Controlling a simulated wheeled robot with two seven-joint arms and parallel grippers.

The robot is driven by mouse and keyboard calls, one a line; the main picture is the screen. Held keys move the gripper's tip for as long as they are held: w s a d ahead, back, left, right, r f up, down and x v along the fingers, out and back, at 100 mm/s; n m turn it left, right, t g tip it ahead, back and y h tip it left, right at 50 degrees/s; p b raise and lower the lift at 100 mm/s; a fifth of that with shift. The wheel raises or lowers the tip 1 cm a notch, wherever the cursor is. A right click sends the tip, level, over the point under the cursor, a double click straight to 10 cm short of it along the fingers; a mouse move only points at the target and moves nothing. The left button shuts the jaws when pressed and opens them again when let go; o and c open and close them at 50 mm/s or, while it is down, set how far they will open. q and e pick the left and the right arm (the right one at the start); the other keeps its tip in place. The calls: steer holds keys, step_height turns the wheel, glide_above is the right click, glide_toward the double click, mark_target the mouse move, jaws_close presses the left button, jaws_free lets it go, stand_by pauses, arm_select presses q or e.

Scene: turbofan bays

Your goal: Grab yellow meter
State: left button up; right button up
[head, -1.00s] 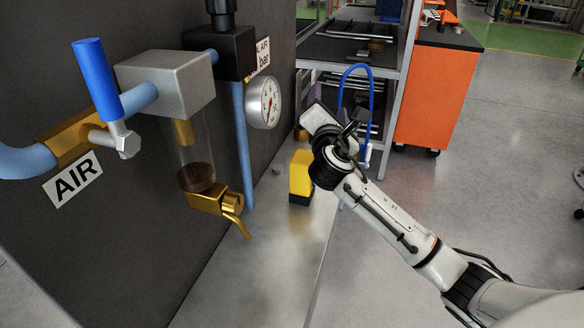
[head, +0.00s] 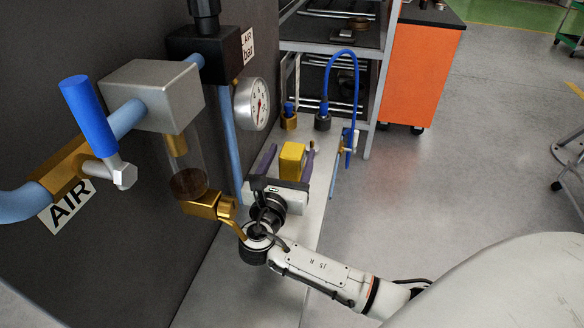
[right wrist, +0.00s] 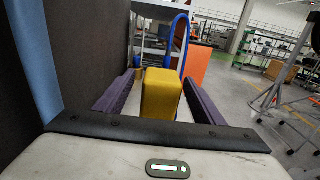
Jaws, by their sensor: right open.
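The yellow meter (head: 292,160) is a boxy yellow block standing on the grey bench surface beside the dark panel. My right gripper (head: 288,158) is open, with its two purple fingers on either side of the meter. In the right wrist view the meter (right wrist: 161,94) stands upright between the fingers (right wrist: 160,92), with a gap showing on both sides. The lower part of the meter is hidden behind the gripper body. My left gripper is in neither view.
A gold air valve (head: 208,207), a blue lever (head: 88,116) and a round gauge (head: 251,104) stick out from the panel on the left. A blue hose (head: 340,55) arches behind the meter. An orange cabinet (head: 419,75) stands beyond; the floor at right is mostly free.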

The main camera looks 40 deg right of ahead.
mark_target(297, 144)
steer(key=x, duration=0.5)
steer(key=shift+d+p, duration=0.1)
steer(key=shift+p, duration=0.2)
steer(key=shift+s, duration=0.1)
steer(key=c, duration=1.2)
steer(key=shift+r, duration=0.15)
